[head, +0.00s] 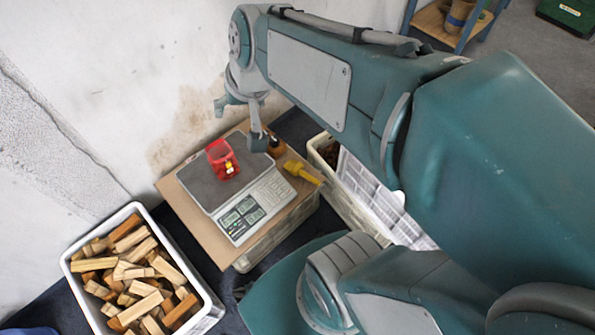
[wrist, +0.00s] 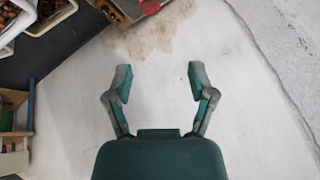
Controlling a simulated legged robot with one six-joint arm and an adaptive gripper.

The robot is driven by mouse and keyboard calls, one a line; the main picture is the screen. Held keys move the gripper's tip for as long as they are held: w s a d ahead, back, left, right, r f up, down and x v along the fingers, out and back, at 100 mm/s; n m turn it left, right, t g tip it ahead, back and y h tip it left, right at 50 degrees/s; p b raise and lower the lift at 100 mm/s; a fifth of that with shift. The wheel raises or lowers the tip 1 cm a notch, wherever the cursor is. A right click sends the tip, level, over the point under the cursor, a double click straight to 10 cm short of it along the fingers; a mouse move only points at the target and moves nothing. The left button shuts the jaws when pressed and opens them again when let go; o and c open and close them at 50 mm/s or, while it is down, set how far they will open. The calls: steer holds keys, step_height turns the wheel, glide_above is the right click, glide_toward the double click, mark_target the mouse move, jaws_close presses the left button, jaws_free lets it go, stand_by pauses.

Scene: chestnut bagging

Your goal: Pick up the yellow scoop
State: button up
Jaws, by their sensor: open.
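The yellow scoop (head: 304,172) lies on the right side of the cardboard-topped stand (head: 180,196), beside the scale, in the head view. I cannot make it out in the wrist view. My gripper (head: 239,122) is raised near the wall, above and to the left of the scoop and apart from it. In the wrist view my gripper (wrist: 161,80) has its two fingers spread wide, with nothing between them but the pale wall behind.
A digital scale (head: 247,209) holds a red container (head: 222,160). A small brown object (head: 276,147) stands beside the scale. A white crate of wood blocks (head: 128,216) is at lower left. Another crate (head: 357,198) stands right of the stand. The wall (head: 120,75) is close behind my gripper.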

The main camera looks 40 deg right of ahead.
steer(key=w+d+f+m+y, duration=0.1)
steer(key=w+f+m, duration=0.1)
steer(key=w, duration=0.3)
steer(key=w+d+f+m, duration=0.2)
steer(key=w+m, duration=0.1)
steer(key=w, duration=0.2)
steer(key=w+d+f+m, duration=0.7)
steer(key=w+d+f, duration=0.2)
steer(key=w+f, duration=0.35)
steer(key=m+h, duration=0.1)
steer(key=m, duration=1.3)
glide_above(307, 174)
steer(key=w+a, duration=0.1)
steer(key=w, duration=0.2)
step_height(307, 174, down, 36)
steer(key=s+f+m, duration=0.1)
steer(key=s+f, duration=0.1)
steer(key=f, duration=0.2)
steer(key=s+d+f+m, duration=0.1)
steer(key=s+f, duration=0.1)
steer(key=f, duration=0.2)
steer(key=s+f+m, duration=0.2)
steer(key=s+f, duration=0.1)
steer(key=f, duration=0.1)
steer(key=shift+d+g+h, duration=0.25)
steer(key=shift+g+h, duration=0.05)
steer(key=shift+x, duration=5.3)
steer(key=shift+d+f, duration=0.1)
steer(key=shift+f, duration=0.1)
steer(key=shift+c, duration=0.3)
